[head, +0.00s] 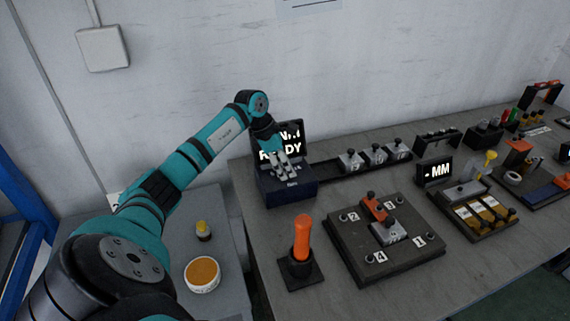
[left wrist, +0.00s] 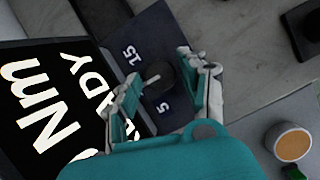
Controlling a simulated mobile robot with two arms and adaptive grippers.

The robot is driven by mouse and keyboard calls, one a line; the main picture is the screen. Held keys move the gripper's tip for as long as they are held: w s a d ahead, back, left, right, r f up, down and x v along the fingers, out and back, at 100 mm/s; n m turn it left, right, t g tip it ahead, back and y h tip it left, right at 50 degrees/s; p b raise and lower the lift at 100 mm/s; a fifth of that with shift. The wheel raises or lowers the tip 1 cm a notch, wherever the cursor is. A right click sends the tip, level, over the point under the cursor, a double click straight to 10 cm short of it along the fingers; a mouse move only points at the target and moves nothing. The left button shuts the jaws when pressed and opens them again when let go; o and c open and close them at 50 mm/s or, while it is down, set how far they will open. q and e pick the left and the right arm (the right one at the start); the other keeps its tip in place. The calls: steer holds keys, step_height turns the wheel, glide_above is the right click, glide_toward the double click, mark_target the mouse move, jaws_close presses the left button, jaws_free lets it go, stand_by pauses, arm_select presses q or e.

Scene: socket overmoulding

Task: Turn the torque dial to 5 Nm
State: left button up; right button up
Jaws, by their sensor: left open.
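The torque unit (head: 290,196) is a dark blue box with a black screen (head: 294,135) behind it. The screen reads READY below a partly covered line ending in Nm; its digits are hidden. My left gripper (head: 287,172) is over the box top, fingers down and open. In the left wrist view the black torque dial (left wrist: 161,85) lies between the two spread fingers (left wrist: 158,73). A pale pointer (left wrist: 150,80) on it points left, between the printed 15 (left wrist: 130,54) and 5 (left wrist: 164,107). I cannot tell whether the fingers touch the dial. My right gripper is out of view.
An orange-handled tool (head: 302,238) stands in a black base in front of the unit. A dark fixture plate (head: 350,248) lies to its right. A rail (head: 325,175) with several grey blocks runs right from the unit. A round orange-topped tub (head: 202,274) is at lower left.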

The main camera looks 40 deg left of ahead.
arm_select(q)
steer(key=shift+c, duration=0.4)
steer(key=c, duration=0.8)
steer(key=shift+n, duration=0.6)
steer(key=n+y, duration=0.1)
steer(key=n, duration=0.1)
steer(key=n+t+y, duration=0.1)
steer(key=n, duration=0.2)
steer(key=shift+s+d, duration=0.1)
steer(key=shift+d, duration=0.05)
steer(key=n+y+b, duration=0.1)
steer(key=n, duration=0.1)
steer(key=n+y, duration=0.1)
steer(key=n, duration=0.2)
steer(key=shift+d+n+b, duration=0.2)
steer(key=shift+n+b, duration=0.1)
steer(key=shift+b, duration=0.05)
